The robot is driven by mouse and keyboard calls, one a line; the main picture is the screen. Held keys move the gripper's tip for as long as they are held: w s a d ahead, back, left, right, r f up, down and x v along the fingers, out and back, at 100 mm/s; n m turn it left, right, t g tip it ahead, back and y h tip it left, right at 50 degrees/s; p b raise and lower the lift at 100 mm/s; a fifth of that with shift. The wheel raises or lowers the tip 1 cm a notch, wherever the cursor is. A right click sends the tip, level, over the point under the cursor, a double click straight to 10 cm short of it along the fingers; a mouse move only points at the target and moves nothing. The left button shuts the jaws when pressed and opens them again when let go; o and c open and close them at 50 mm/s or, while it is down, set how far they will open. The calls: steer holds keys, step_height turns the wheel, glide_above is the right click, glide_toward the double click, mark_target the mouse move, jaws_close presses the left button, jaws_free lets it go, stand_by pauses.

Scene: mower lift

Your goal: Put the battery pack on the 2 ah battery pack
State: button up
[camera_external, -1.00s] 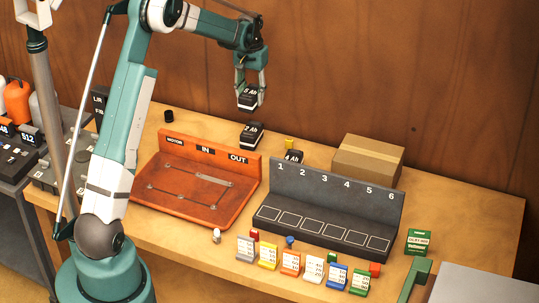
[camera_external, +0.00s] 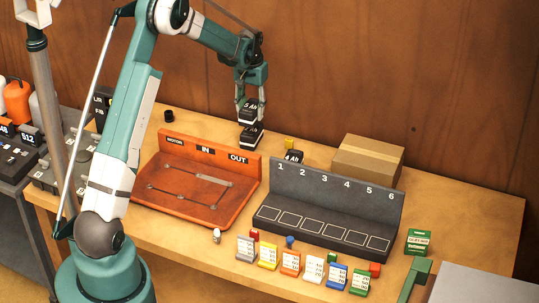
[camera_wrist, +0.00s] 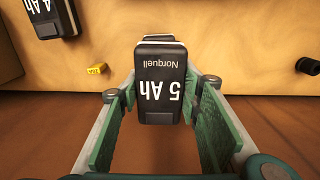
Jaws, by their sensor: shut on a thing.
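My gripper (camera_external: 250,104) is shut on a black and white battery pack marked 5 Ah (camera_external: 248,113). In the wrist view the pack (camera_wrist: 161,85) sits between the fingertips, its label upside down. The 2 Ah battery pack (camera_external: 250,136) stands on the table behind the orange board, directly below the held pack. The held pack is right over it with little or no gap; I cannot tell if they touch. The 2 Ah pack is mostly hidden behind the held pack in the wrist view. A 4 Ah pack (camera_external: 293,157) stands to the right, partly behind the grey rack.
The orange IN/OUT board (camera_external: 185,205) and the grey numbered rack (camera_external: 300,190) are in front. A yellow block (camera_external: 289,143) and a cardboard box (camera_external: 367,163) are to the right. A black cylinder (camera_external: 168,115) is to the left. Several coloured cards line the front.

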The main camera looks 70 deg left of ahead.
mark_target(252, 106)
steer(key=shift+f, duration=1.8)
steer(key=shift+f, duration=0.1)
steer(key=o, duration=1.1)
steer(key=shift+o, duration=0.2)
step_height(252, 106, up, 12)
steer(key=shift+r, duration=0.15)
steer(key=shift+d, duration=0.1)
